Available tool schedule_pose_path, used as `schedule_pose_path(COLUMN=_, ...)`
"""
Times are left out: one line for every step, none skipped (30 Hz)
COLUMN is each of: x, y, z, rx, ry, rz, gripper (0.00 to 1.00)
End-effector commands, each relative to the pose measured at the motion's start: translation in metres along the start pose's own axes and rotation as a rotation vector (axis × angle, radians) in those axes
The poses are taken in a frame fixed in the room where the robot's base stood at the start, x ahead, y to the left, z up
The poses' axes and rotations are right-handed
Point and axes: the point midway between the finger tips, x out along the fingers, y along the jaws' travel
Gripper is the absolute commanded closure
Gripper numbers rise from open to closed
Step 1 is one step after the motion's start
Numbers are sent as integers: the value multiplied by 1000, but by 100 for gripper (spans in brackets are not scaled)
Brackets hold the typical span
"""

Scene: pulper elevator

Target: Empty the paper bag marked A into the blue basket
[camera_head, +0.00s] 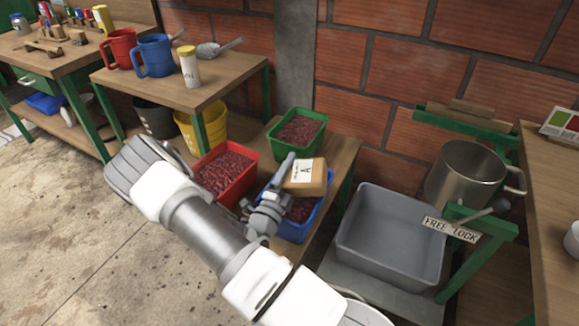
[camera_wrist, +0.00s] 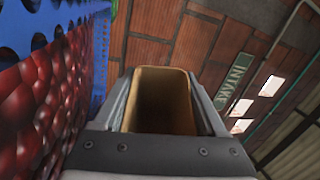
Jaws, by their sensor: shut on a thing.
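The brown paper bag with a white label marked A (camera_head: 305,175) is over the blue basket (camera_head: 291,232) and hides part of it. My gripper (camera_head: 282,183) is shut on the bag. In the wrist view the bag (camera_wrist: 160,98) sits between the two fingers, with a brown hollow showing and no cherries seen in it. Dark red cherries lie in the blue basket. The basket's blue wall (camera_wrist: 40,22) and cherries fill the left of the wrist view, which looks strongly tilted. I cannot tell whether the bag touches the basket.
A red basket (camera_head: 245,152) of cherries stands left of the blue one, and a green basket (camera_head: 320,117) of cherries behind. A grey tub (camera_head: 390,240) and a steel pot (camera_head: 465,175) stand to the right. A brick wall (camera_head: 375,75) closes the back.

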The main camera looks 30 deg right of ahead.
Motion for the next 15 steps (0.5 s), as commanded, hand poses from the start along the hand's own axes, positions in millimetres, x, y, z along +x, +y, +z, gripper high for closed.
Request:
schedule_pose_path(x=1, y=3, z=-2, rx=63, ry=17, rz=17, gripper=92)
schedule_pose_path(x=1, y=3, z=-3, rx=98, ry=24, rz=27, gripper=92)
schedule_pose_path(x=2, y=3, z=-4, rx=144, ry=35, rz=40, gripper=92)
schedule_pose_path(x=3, y=-1, z=-6, rx=178, ry=42, rz=48, gripper=92)
schedule_pose_path(x=4, y=-4, z=-8, rx=210, ry=49, rz=57, gripper=92)
schedule_pose_path(x=6, y=-7, z=-9, rx=253, ry=58, rz=70, gripper=92)
schedule_pose_path(x=6, y=-9, z=-10, rx=286, ry=65, rz=79, gripper=92)
schedule_pose_path(x=7, y=-10, z=-11, rx=316, ry=71, rz=89, gripper=92)
schedule_pose_path(x=8, y=-13, z=-14, rx=357, ry=81, rz=100, gripper=92)
schedule_pose_path(x=9, y=-14, z=-15, rx=389, ry=87, rz=109, gripper=92)
schedule_pose_path(x=9, y=-16, z=-16, rx=418, ry=93, rz=118, gripper=92)
schedule_pose_path(x=11, y=-18, z=-18, rx=459, ry=102, rz=129, gripper=92)
schedule_pose_path(x=11, y=-20, z=-19, rx=489, ry=108, rz=138, gripper=92)
schedule_pose_path(x=12, y=-21, z=-20, rx=518, ry=114, rz=148, gripper=92)
schedule_pose_path(x=13, y=-23, z=-22, rx=558, ry=123, rz=160, gripper=92)
